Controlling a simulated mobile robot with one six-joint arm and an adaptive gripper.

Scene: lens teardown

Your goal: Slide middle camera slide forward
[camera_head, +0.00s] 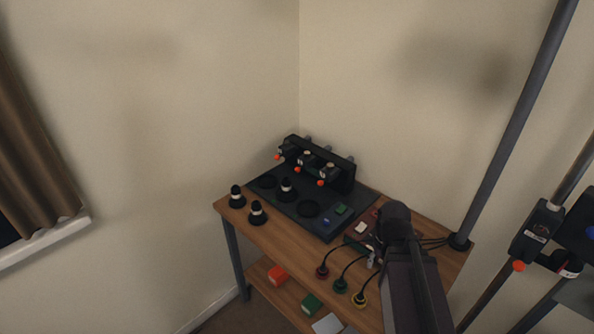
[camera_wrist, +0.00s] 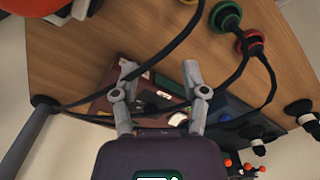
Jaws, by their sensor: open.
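In the head view, three dark camera slides with orange knobs sit in a row on a black upright rack (camera_head: 345,178) at the back of the table. The middle camera slide (camera_head: 305,161) is between the left one (camera_head: 286,150) and the right one (camera_head: 326,173). My gripper (camera_head: 371,255) is at the table's right side, well apart from the slides. In the wrist view, my gripper (camera_wrist: 160,72) has its two grey fingers spread with nothing held between them. The orange knobs show small at that view's bottom right edge; I cannot tell there which is the middle one.
A dark base plate (camera_head: 328,229) with round recesses lies before the rack; a black-and-white cone (camera_head: 286,190) stands on it. Two more cones (camera_head: 237,197) (camera_head: 257,213) stand at the table's left. Red, green and yellow cabled plugs (camera_head: 340,285) are at the front. A pole (camera_head: 505,140) rises at the right.

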